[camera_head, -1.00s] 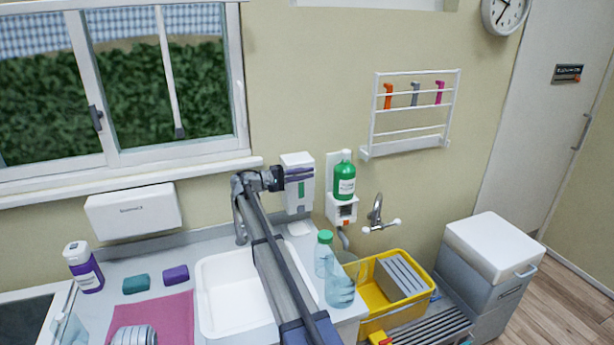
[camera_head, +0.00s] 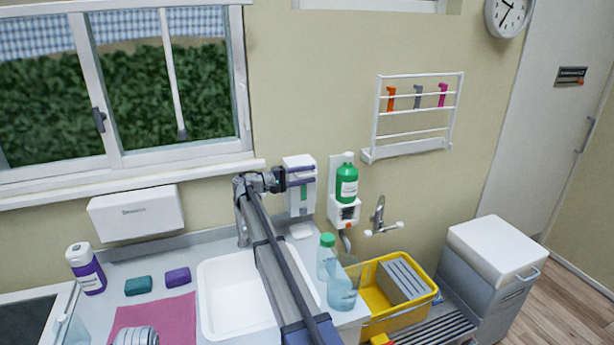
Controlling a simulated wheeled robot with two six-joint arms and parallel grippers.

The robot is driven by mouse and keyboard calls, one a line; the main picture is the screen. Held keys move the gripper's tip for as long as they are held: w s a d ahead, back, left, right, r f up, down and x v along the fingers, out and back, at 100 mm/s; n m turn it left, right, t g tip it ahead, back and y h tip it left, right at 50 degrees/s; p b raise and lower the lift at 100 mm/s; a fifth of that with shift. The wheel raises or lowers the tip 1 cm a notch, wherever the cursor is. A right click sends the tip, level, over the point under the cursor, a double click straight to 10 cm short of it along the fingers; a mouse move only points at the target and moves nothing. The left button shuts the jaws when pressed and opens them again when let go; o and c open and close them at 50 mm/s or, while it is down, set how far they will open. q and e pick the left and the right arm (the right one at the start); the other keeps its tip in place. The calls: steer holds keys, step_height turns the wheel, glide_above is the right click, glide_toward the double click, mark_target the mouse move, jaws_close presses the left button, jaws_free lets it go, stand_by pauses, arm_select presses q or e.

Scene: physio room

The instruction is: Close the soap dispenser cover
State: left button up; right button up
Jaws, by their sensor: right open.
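The white soap dispenser (camera_head: 303,205) hangs on the wall behind the sink, with a green strip on its front. My right arm reaches up over the sink. My right gripper (camera_head: 302,176) is open at the upper front of the dispenser, its purple-grey fingers one above the other. I cannot tell whether they touch the cover, and they hide part of it. How far the cover stands open is too small to tell.
A green bottle (camera_head: 347,184) in a white wall holder is just right of the dispenser. The white sink (camera_head: 225,292) lies below my arm. A clear green-capped bottle (camera_head: 327,256), a tap (camera_head: 379,212) and a yellow crate (camera_head: 436,291) are to the right.

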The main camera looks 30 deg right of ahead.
steer(key=shift+a, duration=0.1)
steer(key=v, duration=0.7)
steer(key=shift+a, duration=0.3)
steer(key=shift+w, duration=0.1)
steer(key=s+a+f+n+t+y, duration=0.1)
steer(key=s+a+f+y, duration=0.2)
steer(key=s+a+f, duration=0.4)
steer(key=s+a+f+n+t+y, duration=0.1)
steer(key=s+a+f+t+y, duration=0.2)
steer(key=s+a, duration=0.55)
steer(key=s+a+f+n+y, duration=0.1)
steer(key=s+a+f+y, duration=0.2)
steer(key=s+a+f, duration=0.5)
steer(key=s+a+f+n+y, duration=0.1)
steer(key=s+a+f+y, duration=0.1)
steer(key=s+a, duration=0.5)
steer(key=s+a+f+n+y, duration=0.1)
steer(key=s+a+y, duration=0.4)
steer(key=a, duration=0.6)
steer(key=s, duration=0.2)
steer(key=shift+s+f, duration=0.3)
steer(key=shift+f, duration=0.1)
steer(key=shift+a, duration=0.1)
